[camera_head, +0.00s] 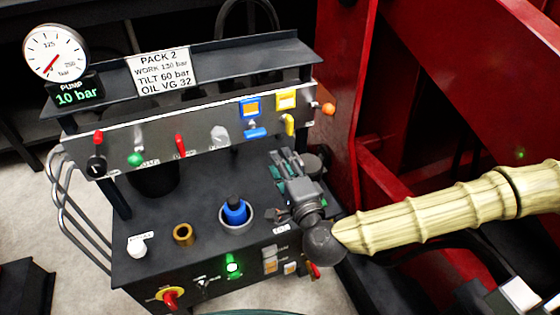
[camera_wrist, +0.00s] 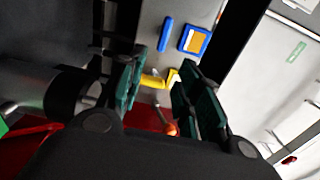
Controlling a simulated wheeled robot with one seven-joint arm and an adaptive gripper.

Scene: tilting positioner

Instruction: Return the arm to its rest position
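My arm (camera_head: 440,215), in a pale yellow ribbed sleeve, reaches in from the right in the head view. My gripper (camera_head: 287,162) is over the right part of the hydraulic pack's dark top, below the valve panel. In the wrist view my gripper (camera_wrist: 161,78) has its two green-padded fingers apart with nothing held between them. A yellow lever (camera_wrist: 153,80) shows in the gap, beyond the fingertips. The same yellow lever (camera_head: 289,124) hangs on the panel above the gripper in the head view. I cannot tell the exact distance between them.
The panel (camera_head: 200,133) carries several levers and an orange knob (camera_head: 328,109). A blue-topped filler (camera_head: 235,211), a brass ring (camera_head: 183,234) and a white knob (camera_head: 137,248) stand on the pack's top. A red steel frame (camera_head: 338,90) rises close on the right. A pressure gauge (camera_head: 56,52) stands at upper left.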

